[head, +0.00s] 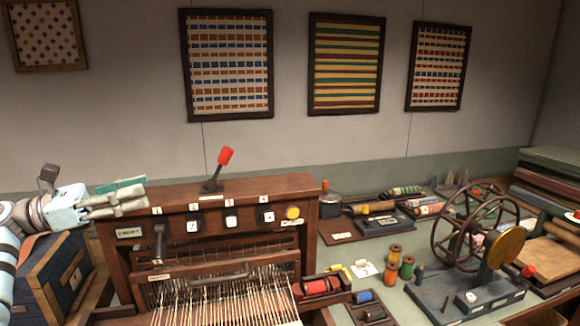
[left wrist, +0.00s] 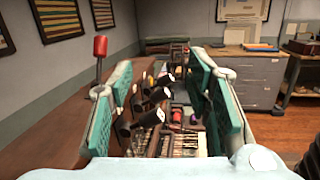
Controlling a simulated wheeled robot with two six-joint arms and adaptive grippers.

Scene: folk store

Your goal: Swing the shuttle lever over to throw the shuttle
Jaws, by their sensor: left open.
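A lever with a red grip (head: 225,157) stands on top of the wooden loom (head: 120,208) in the head view, leaning to the right. It also shows in the left wrist view (left wrist: 100,47), just outside and beyond the left-hand finger. My left gripper (head: 121,197) is open and empty at the left end of the loom top, apart from the red lever. In the left wrist view its teal finger pads (left wrist: 168,95) are spread, with dark knobs and the loom front seen between them. My right gripper is not in view.
The loom front has a black handle (head: 159,242), numbered white switches and a yellow button (head: 292,212). Strung threads (head: 225,300) lie below. A spoked wheel (head: 475,225) and several thread spools stand on the table at the right. A blue-sided wooden box (head: 60,275) stands at the left.

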